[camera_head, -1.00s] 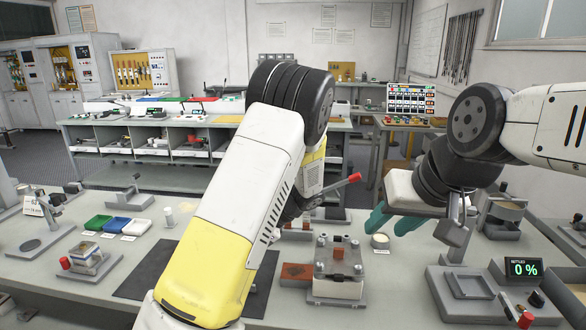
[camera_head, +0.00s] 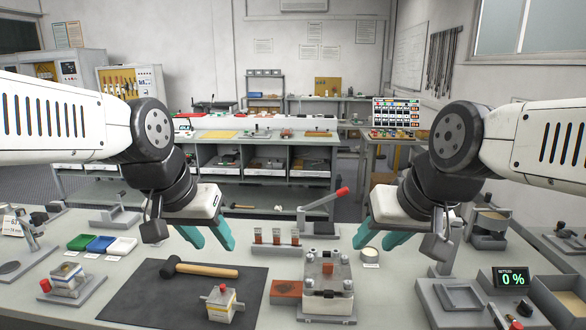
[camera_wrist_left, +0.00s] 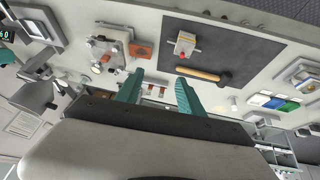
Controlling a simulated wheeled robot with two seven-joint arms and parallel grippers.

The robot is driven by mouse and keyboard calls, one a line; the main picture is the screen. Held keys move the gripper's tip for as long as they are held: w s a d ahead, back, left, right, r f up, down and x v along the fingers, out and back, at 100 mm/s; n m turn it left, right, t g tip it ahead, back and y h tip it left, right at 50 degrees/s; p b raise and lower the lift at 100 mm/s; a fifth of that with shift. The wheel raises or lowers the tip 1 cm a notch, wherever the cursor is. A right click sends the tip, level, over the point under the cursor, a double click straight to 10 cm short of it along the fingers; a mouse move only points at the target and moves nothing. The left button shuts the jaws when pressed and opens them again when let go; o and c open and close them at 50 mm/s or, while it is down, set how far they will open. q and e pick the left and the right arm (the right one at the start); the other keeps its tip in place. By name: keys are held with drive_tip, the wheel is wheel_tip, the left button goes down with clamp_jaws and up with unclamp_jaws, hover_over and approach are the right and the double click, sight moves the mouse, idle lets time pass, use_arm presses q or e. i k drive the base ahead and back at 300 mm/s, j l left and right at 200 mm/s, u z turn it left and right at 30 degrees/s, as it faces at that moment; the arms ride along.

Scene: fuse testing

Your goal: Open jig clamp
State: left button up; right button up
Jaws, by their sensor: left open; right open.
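A grey metal jig (camera_head: 327,300) with corner posts and a reddish-brown piece on top stands right of the dark mat; it also shows in the left wrist view (camera_wrist_left: 112,45). A lever with a red handle (camera_head: 342,192) rises behind a rack of small brown-filled tubes (camera_head: 275,240); I cannot tell whether it belongs to the jig. My left gripper (camera_head: 208,238) is open and empty, above the bench behind the mat, left of the jig. Its teal fingers are apart in the left wrist view (camera_wrist_left: 160,82). My right gripper (camera_head: 377,240) is open and empty, behind and right of the jig.
A mallet (camera_head: 205,270) and a small block with a red top (camera_head: 221,302) lie on the dark mat (camera_head: 150,305). A red-brown plate (camera_head: 285,290) lies beside the jig. Green, blue and white trays (camera_head: 101,244) are left.

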sight(45, 283)
drive_tip(key=u, duration=1.8)
